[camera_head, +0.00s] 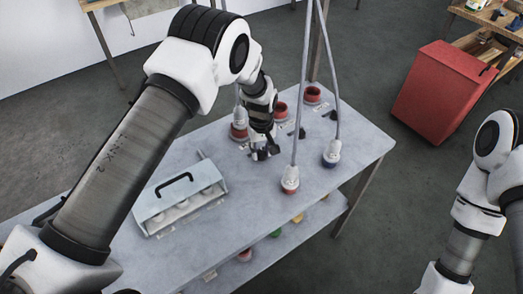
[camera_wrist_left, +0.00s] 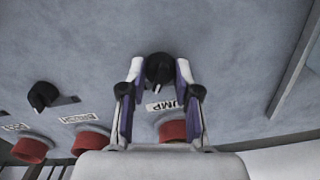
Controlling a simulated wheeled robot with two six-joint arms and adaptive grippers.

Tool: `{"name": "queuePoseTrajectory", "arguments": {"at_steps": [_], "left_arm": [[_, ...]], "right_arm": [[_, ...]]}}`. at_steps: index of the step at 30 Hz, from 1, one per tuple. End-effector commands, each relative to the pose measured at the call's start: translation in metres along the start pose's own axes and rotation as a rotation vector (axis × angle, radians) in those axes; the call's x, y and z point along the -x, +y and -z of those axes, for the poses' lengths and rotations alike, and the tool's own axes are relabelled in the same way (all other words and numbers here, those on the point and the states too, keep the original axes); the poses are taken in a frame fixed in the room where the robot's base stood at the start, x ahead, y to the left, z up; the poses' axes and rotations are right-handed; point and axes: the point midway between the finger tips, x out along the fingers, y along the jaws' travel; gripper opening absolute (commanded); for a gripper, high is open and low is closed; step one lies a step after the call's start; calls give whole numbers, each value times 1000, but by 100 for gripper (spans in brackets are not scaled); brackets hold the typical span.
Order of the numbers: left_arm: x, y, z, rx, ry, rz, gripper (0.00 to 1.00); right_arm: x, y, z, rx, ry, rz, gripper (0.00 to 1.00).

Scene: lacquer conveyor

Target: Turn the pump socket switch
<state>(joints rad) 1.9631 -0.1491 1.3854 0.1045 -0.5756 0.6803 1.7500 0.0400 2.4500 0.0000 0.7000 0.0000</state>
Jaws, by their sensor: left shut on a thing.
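The pump socket switch (camera_wrist_left: 159,68) is a black knob on the grey table top, beside a label (camera_wrist_left: 163,105) whose letters "UMP" show in the left wrist view. A red socket (camera_wrist_left: 172,131) sits below the label in that view, partly hidden by the gripper. My left gripper (camera_wrist_left: 160,80) is shut on the knob, with one finger on each side of it. In the head view the left gripper (camera_head: 262,153) reaches down to the table, and the knob there is hard to make out. My right arm shows at the right edge, but its gripper is out of view.
More black switches (camera_wrist_left: 42,95) and red sockets (camera_wrist_left: 33,148) stand in the row. A grey box with a black handle (camera_head: 178,195) stands left. A red cabinet (camera_head: 443,92) stands behind.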

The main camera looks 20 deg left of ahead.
Motion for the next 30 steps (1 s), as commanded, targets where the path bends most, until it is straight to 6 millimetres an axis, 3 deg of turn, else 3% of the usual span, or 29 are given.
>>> {"name": "queuePoseTrajectory", "arguments": {"at_steps": [4, 5, 6, 7, 15, 19, 30], "left_arm": [[-2, -1, -2, 0, -4, 3, 0], [-2, -1, -2, 0, -4, 3, 39], [-2, -1, -1, 0, -4, 3, 53], [-2, -1, -1, 0, -3, 3, 57], [0, 0, 0, 1, -1, 1, 57], [10, 0, 0, 2, 1, 0, 57], [97, 0, 0, 0, 0, 0, 57]], "right_arm": [[0, 0, 0, 0, 0, 0, 40], [0, 0, 0, 0, 0, 0, 40], [0, 0, 0, 0, 0, 0, 40], [0, 0, 0, 0, 0, 0, 40], [0, 0, 0, 0, 0, 0, 40], [0, 0, 0, 0, 0, 0, 40], [0, 0, 0, 0, 0, 0, 40]]}}
